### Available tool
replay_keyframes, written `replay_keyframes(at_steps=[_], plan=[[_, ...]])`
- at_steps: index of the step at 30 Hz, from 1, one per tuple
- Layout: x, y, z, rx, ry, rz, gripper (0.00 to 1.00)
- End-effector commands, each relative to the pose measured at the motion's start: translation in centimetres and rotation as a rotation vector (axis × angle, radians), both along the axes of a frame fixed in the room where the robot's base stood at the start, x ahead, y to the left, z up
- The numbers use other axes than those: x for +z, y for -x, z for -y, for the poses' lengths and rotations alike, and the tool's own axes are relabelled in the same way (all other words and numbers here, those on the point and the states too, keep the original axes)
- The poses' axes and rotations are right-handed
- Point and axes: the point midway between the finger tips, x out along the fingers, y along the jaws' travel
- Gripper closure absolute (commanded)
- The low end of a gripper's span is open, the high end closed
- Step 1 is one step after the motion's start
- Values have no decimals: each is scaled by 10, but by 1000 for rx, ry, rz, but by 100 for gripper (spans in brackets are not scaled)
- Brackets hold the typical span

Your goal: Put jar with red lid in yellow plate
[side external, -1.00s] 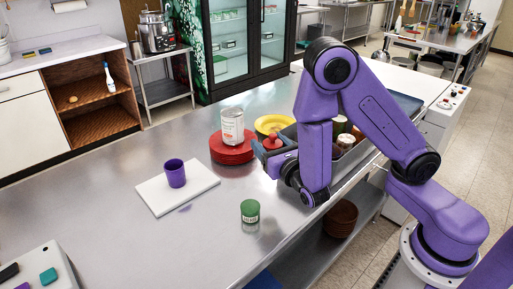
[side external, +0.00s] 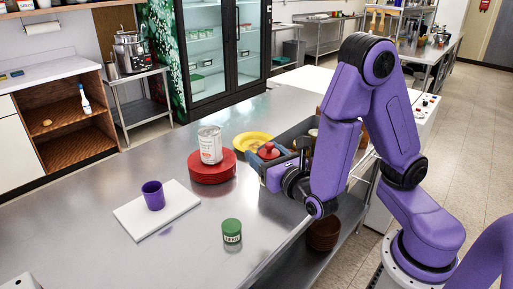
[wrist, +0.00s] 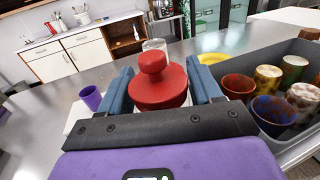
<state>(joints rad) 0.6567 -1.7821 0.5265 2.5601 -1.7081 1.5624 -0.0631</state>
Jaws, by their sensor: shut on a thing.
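The jar with the red lid (side external: 269,150) is held between my gripper's blue fingers; its red lid and round knob fill the middle of the wrist view (wrist: 157,90). The jar's body is hidden below the lid. My gripper (side external: 272,156) is shut on it, in front of the yellow plate. The yellow plate (side external: 246,137) lies on the steel counter, partly hidden behind my gripper and the jar. In the wrist view a bit of the yellow plate (wrist: 210,58) shows beyond the right finger. I cannot tell the jar's height above the counter.
A white can (side external: 210,143) stands on a red round block (side external: 211,170) left of the plate. A grey bin (wrist: 235,108) of several cups is close on the right. A purple cup (side external: 153,196) on a white board (side external: 128,217) and a green-lidded jar (side external: 232,228) stand nearer.

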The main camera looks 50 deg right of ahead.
Motion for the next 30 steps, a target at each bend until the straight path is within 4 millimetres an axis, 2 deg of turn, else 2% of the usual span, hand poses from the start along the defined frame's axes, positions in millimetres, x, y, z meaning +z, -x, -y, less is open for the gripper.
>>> replay_keyframes(at_steps=[3, 11, 20, 30], plan=[[19, 0, 0, -1, -8, 6, 78], [51, -1, 1, -2, -6, 4, 78], [46, -40, 22, -141, -4, -4, 78], [45, -95, 72, -350, -9, -7, 78]])
